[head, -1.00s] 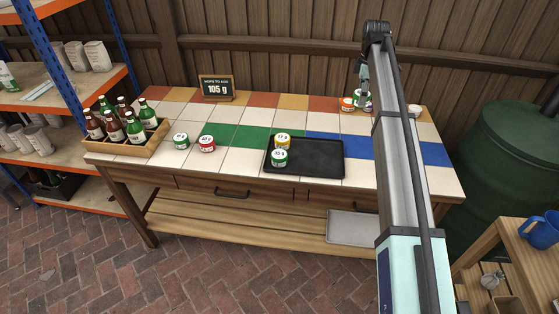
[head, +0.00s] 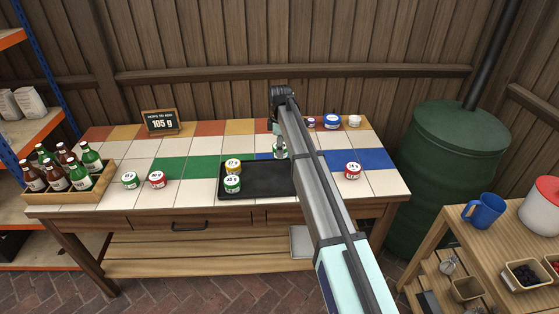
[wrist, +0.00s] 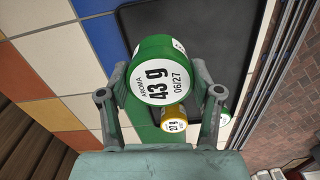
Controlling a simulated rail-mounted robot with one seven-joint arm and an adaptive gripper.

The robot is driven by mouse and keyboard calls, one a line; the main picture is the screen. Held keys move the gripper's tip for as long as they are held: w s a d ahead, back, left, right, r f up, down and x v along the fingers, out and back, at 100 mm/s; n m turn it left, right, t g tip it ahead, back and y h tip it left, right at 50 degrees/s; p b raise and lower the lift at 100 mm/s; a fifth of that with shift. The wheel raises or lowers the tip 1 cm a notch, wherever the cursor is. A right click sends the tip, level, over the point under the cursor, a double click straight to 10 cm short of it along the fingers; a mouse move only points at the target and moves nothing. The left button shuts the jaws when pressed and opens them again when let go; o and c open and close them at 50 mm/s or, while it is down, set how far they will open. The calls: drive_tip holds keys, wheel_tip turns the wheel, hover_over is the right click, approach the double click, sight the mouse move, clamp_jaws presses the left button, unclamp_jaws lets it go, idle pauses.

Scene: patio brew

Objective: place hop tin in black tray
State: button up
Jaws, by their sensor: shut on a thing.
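My gripper (wrist: 160,98) is shut on a green tin with a white label reading 43 g (wrist: 158,72). In the head view the held tin (head: 280,151) shows beside my arm, near the back right of the black tray (head: 265,188). The wrist view shows it in front of the edge of the tray (wrist: 215,30), apparently raised. A yellow tin (head: 233,167) and a green 35 g tin (head: 232,184) stand close together at the tray's left side. My arm hides part of the tray's right side.
A red-lidded tin (head: 353,171) stands right of the tray. Several tins, one blue (head: 331,121), stand at the back right. A green tin (head: 130,180) and a red tin (head: 156,179) stand left, beside a bottle crate (head: 75,193). A sign (head: 161,121) reads 105 g.

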drive_tip(key=shift+f+p, duration=0.5)
drive_tip(key=shift+f, duration=3.1)
drive_tip(key=shift+f, duration=0.2)
drive_tip(key=o, duration=1.1)
drive_tip(key=shift+o, duration=0.2)
wheel_tip(320, 180, up, 12)
drive_tip(key=shift+r+b, duration=0.2)
drive_tip(key=shift+b, duration=0.95)
